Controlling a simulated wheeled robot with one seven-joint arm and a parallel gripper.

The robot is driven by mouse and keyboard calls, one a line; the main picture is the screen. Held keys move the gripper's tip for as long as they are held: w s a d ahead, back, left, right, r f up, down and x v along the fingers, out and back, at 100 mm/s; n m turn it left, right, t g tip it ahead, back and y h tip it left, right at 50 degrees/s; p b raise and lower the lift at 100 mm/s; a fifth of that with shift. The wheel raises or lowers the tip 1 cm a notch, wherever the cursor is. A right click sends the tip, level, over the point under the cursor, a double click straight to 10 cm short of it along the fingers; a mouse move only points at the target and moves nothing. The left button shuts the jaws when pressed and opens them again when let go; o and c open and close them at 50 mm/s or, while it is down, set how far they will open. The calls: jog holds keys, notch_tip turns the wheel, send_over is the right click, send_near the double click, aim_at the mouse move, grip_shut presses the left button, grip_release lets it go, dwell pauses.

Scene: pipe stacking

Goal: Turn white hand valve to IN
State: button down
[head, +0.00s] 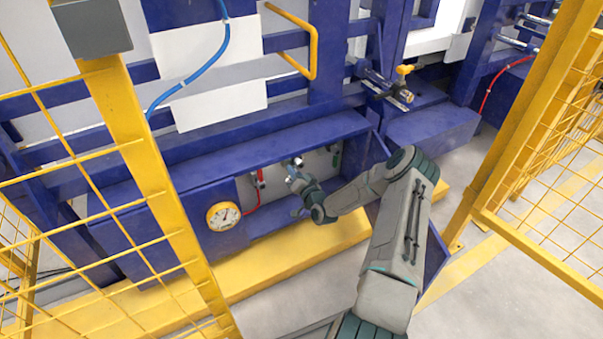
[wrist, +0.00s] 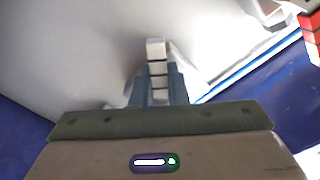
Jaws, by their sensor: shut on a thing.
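The white hand valve (wrist: 156,48) shows in the wrist view as a narrow, ribbed white handle between my two blue-grey fingers. My gripper (wrist: 158,88) is shut on it, with a finger on each side. The handle's end sticks out past the fingertips. In the head view my gripper (head: 292,176) reaches into the recess of the blue frame, just below a small pale fitting (head: 297,161). The handle itself is hard to make out there. No IN marking is readable in either view.
A red valve (head: 260,178) with a red hose sits left of my gripper, above a yellow-rimmed gauge (head: 223,216). Red ribbed parts (wrist: 311,32) show at the wrist view's right edge. Blue beams (head: 240,150) border the recess. Yellow fencing (head: 150,180) stands at left and right.

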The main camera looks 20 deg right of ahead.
jog(key=shift+a, duration=0.1)
dwell(0.3)
jog(key=c, duration=1.4)
grip_release()
jog(key=shift+c, duration=0.2)
jog(key=s+d+p, duration=0.1)
jog(key=s+p, duration=0.3)
jog(key=s, duration=0.9)
jog(key=shift+s+d, duration=0.25)
jog(key=shift+s, duration=0.15)
